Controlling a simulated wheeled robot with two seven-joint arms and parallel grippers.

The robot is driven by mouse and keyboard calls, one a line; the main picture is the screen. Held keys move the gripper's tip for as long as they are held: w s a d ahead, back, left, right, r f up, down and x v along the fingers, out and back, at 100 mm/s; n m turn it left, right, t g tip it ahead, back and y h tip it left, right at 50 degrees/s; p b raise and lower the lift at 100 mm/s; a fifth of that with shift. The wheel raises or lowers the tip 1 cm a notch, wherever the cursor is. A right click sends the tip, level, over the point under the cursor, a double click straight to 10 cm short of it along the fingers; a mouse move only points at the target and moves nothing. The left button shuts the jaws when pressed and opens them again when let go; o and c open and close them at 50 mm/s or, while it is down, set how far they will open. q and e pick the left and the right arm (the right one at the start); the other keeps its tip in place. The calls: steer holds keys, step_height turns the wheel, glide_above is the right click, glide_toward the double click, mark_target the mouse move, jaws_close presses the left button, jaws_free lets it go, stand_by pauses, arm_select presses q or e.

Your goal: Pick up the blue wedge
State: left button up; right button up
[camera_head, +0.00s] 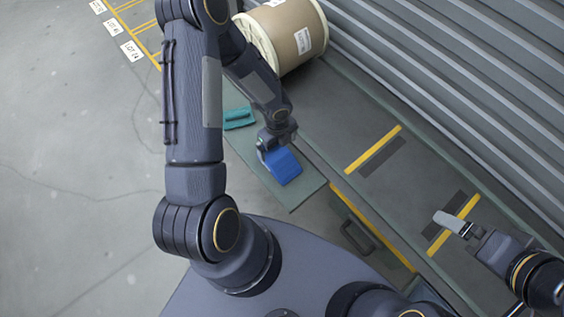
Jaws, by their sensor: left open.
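The blue wedge (284,167) lies on a grey-green shelf (293,196) in the middle of the head view. My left gripper (268,150) reaches down right at the wedge's upper left side and is open. The gripper hides part of that side, and I cannot tell whether the fingers touch the wedge. My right gripper (448,221) is at the right, over the grey bench surface and apart from the wedge. Its finger gap does not show clearly.
A large spool (290,38) with brown wrapping stands at the back. A teal piece (239,118) lies left of my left gripper. Yellow strips (373,149) mark the bench, and a corrugated wall (450,65) runs behind it. Open floor (75,190) is at left.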

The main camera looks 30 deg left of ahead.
mark_target(277, 154)
arm_select(q)
step_height(277, 154, down, 7)
steer(key=shift+s+a+r+b, duration=0.1)
steer(key=shift+a+b, duration=0.05)
steer(key=shift+b, duration=0.3)
steer(key=c, duration=1.3)
steer(key=shift+r, duration=0.1)
